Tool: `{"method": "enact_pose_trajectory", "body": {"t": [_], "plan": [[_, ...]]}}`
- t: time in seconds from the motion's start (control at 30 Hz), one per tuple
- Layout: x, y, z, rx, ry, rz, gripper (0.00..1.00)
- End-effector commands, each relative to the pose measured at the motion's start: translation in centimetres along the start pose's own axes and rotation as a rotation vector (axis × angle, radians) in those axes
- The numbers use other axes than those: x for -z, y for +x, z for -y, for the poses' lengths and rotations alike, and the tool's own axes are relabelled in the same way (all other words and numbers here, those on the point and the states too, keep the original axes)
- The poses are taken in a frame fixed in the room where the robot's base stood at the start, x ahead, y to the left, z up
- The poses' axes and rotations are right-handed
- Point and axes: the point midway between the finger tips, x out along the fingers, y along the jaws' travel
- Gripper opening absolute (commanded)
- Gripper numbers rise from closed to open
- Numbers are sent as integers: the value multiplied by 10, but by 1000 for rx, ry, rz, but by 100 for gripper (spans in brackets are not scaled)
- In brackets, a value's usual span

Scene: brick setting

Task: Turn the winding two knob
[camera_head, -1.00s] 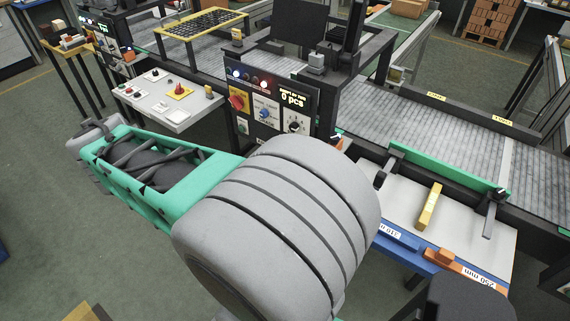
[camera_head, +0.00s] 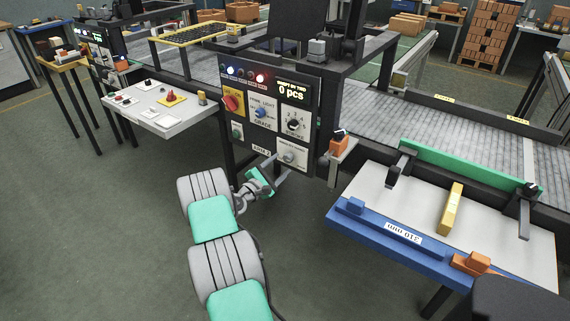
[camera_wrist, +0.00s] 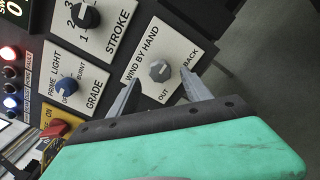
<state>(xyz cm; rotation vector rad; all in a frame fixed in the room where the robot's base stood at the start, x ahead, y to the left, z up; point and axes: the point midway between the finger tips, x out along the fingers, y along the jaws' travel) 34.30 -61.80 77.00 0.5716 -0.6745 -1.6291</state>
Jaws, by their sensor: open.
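The control panel (camera_head: 262,132) carries a grey knob (camera_head: 289,157) at its lower right. In the wrist view this grey knob (camera_wrist: 159,71) sits on a white plate lettered WIND BY HAND, OUT and BACK. My gripper (camera_wrist: 157,78) is open, with one finger on each side of the knob and visible gaps to it. In the head view my gripper (camera_head: 274,172) is at the panel's lower edge. No label reading winding two is legible.
Above are the black STROKE knob (camera_wrist: 86,17), the blue GRADE knob (camera_wrist: 67,86) and a red switch (camera_head: 232,103) on yellow. An orange-topped bracket (camera_head: 339,143) stands right of the panel. A work table (camera_head: 415,200) is at right and a white console (camera_head: 160,112) at left.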

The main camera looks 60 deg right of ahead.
Motion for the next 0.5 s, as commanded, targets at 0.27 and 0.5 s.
{"method": "enact_pose_trajectory", "body": {"t": [0.27, 0.5], "plan": [[0, 39, 0, 1, 3, -1, 57], [0, 41, 0, 1, 2, -2, 57]]}}
